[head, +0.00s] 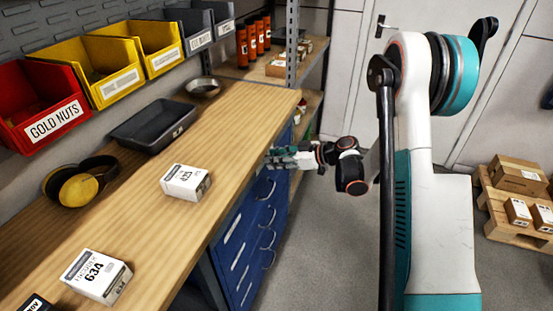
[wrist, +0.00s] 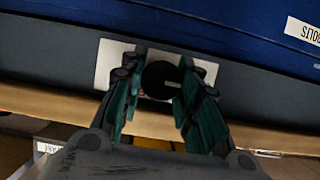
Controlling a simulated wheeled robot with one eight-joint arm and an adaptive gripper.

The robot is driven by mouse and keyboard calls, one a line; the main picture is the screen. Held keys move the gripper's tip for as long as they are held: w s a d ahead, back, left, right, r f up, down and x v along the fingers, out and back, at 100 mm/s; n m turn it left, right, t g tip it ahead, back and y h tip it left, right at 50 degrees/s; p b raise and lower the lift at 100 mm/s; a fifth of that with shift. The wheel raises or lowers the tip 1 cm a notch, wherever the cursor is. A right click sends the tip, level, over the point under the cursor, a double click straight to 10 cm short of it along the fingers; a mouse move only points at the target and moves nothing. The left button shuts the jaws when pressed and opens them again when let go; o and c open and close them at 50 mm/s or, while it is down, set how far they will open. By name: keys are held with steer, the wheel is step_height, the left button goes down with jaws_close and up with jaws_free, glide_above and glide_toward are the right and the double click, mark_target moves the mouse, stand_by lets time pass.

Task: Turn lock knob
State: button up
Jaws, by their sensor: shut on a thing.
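The lock knob (wrist: 160,80) is a round black knob with a short light mark on its face. It sits on a pale plate (wrist: 207,70) on the dark grey strip between a blue drawer and the wooden bench edge, in the wrist view. My gripper (wrist: 163,62) has its two teal-lined fingers on either side of the knob, shut on it. In the head view my gripper (head: 271,158) reaches the bench's front side, just below the top. The knob cannot be made out there.
The wooden workbench (head: 150,225) has blue drawers (head: 252,235) with protruding handles below. Bins (head: 40,105) hang behind. A pallet of cartons (head: 500,205) stands right on otherwise open grey floor.

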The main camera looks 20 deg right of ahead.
steer(key=m+g+y, duration=0.1)
steer(key=m, duration=0.1)
steer(key=shift+w+m+g, duration=0.1)
steer(key=shift+m+g, duration=0.2)
steer(key=shift+m, duration=0.1)
steer(key=m+g+y, duration=0.1)
steer(key=m+y, duration=0.1)
steer(key=m, duration=0.1)
steer(key=shift+d+f, duration=0.1)
steer(key=m+g+y, duration=0.1)
steer(key=m, duration=0.2)
steer(key=shift+w+m+y, duration=0.1)
steer(key=shift+m+y, duration=0.2)
steer(key=m+y, duration=0.1)
steer(key=m, duration=0.3)
steer(key=shift+f+y, duration=0.1)
steer(key=shift+y, duration=0.3)
steer(key=o, duration=1.1)
